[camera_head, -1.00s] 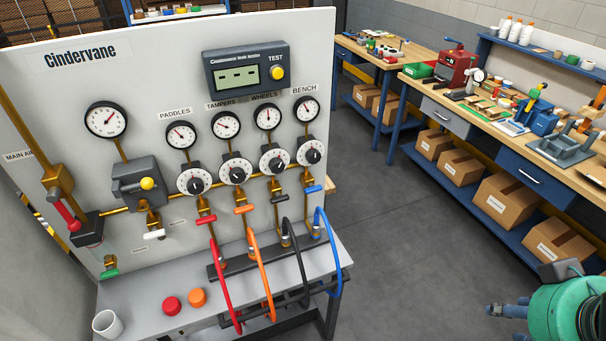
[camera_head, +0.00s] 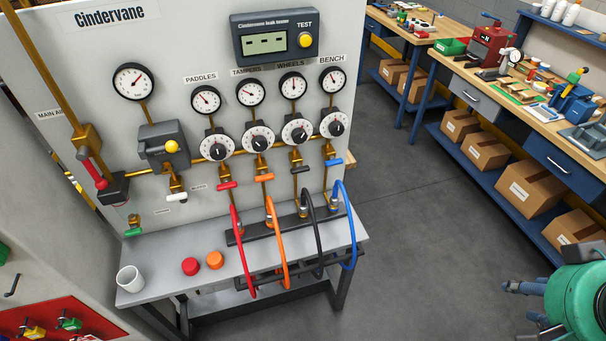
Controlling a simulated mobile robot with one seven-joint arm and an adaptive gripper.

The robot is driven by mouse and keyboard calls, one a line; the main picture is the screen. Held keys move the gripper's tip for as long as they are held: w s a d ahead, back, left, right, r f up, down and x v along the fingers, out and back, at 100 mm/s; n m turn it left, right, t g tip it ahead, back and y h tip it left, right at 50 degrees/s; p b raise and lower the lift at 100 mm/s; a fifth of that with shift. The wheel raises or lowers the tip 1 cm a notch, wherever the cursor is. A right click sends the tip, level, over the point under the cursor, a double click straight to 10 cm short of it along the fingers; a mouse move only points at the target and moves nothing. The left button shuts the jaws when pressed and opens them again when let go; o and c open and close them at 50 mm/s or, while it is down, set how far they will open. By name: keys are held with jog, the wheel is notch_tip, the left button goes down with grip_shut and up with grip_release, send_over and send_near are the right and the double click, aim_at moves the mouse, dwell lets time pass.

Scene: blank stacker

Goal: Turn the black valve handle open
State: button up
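The black valve handle (camera_head: 301,169) is a small dark bar on the brass pipe in the WHEELS column of the panel. It lies crosswise to the vertical pipe, like the red (camera_head: 227,186), orange (camera_head: 264,178) and blue (camera_head: 334,162) handles beside it. A black hose (camera_head: 309,228) hangs from the fitting below it. My gripper (camera_head: 519,303) is at the lower right beside my green arm link, far from the panel. Its two grey-blue fingers appear apart with nothing between them. Part of it is hidden by the arm.
A grey bench (camera_head: 160,285) stands under the panel, with a white mug (camera_head: 131,279), a red cap (camera_head: 190,266) and an orange cap (camera_head: 215,260). Hoses loop over its front edge. A workbench (camera_head: 500,92) with boxes below stands at right. Open floor (camera_head: 420,220) lies between.

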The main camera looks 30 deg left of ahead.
aim_at(299, 168)
jog(key=w+a+f+m+t+p, duration=0.1)
jog(key=w+a, duration=0.1)
jog(key=w, duration=0.7)
jog(key=w+a+f+t+y, duration=0.1)
jog(key=w+a+t, duration=0.15)
jog(key=w, duration=0.55)
jog(key=w+a+f+m+t+p, duration=0.1)
jog(key=w+a+f, duration=0.15)
jog(key=w, duration=0.65)
jog(key=w+a+f+y, duration=0.3)
jog(key=w+a, duration=0.2)
jog(key=a, duration=0.2)
jog(key=w+a+f+y+p, duration=0.15)
jog(key=a+f+y, duration=0.45)
jog(key=a, duration=0.8)
jog(key=s+a+f+m+g+y+p, duration=0.1)
jog(key=s+a+f+m+g+y, duration=0.1)
jog(key=s+a+f+y, duration=0.4)
jog(key=s+a+f+g, duration=0.1)
jog(key=s+a+f, duration=0.1)
jog(key=s+a, duration=0.3)
jog(key=shift+s+a+f+y, duration=0.3)
jog(key=shift+a+f+y, duration=0.1)
jog(key=shift+a, duration=0.35)
jog(key=shift+a+g, duration=0.1)
jog(key=shift+g, duration=0.15)
jog(key=b+x, duration=0.1)
jog(key=x, duration=1.2)
jog(key=shift+w+a, duration=0.2)
jog(key=shift+a, duration=0.1)
